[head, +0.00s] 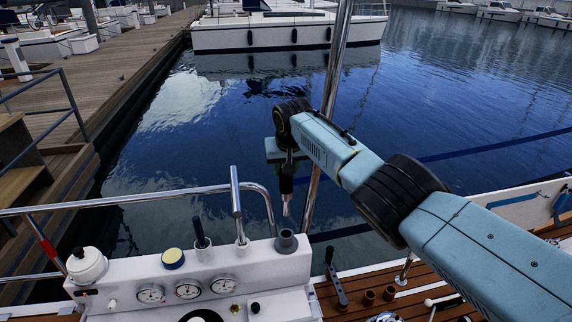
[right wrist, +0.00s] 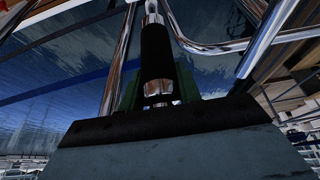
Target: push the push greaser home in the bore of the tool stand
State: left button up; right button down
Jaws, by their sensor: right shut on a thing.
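The push greaser (head: 287,185) has a dark body and a bright metal lower end. It hangs almost upright below my right gripper (head: 287,167), which is shut on it. In the right wrist view the greaser's black body and metal parts (right wrist: 157,50) show between the green fingers of the right gripper (right wrist: 158,95). A grey open-topped cup, which looks like the tool stand (head: 287,244), stands at the right end of the white console. The greaser's tip is above this cup and apart from it. The inside of the bore is hardly visible. My left gripper is not in view.
The white console (head: 215,285) carries gauges (head: 188,291), a yellow-topped cap (head: 173,257) and a dark-handled tool (head: 200,236). A bent steel rail (head: 130,203) runs behind it. A steel pole (head: 330,95) rises close to the greaser. A lever (head: 335,280) stands right of the console.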

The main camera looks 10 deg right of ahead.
jog(key=b, duration=0.5)
send_over(286, 205)
jog(key=w, duration=0.2)
jog(key=shift+s+d+f, duration=0.1)
jog(key=shift+s+f, duration=0.05)
jog(key=shift+f, duration=1.65)
jog(key=shift+s+d+f, duration=0.1)
jog(key=shift+f, duration=1.7)
jog(key=shift+f+b, duration=2.6)
jog(key=shift+f, duration=0.45)
jog(key=c, duration=0.9)
grip_release()
jog(key=shift+s+f, duration=0.1)
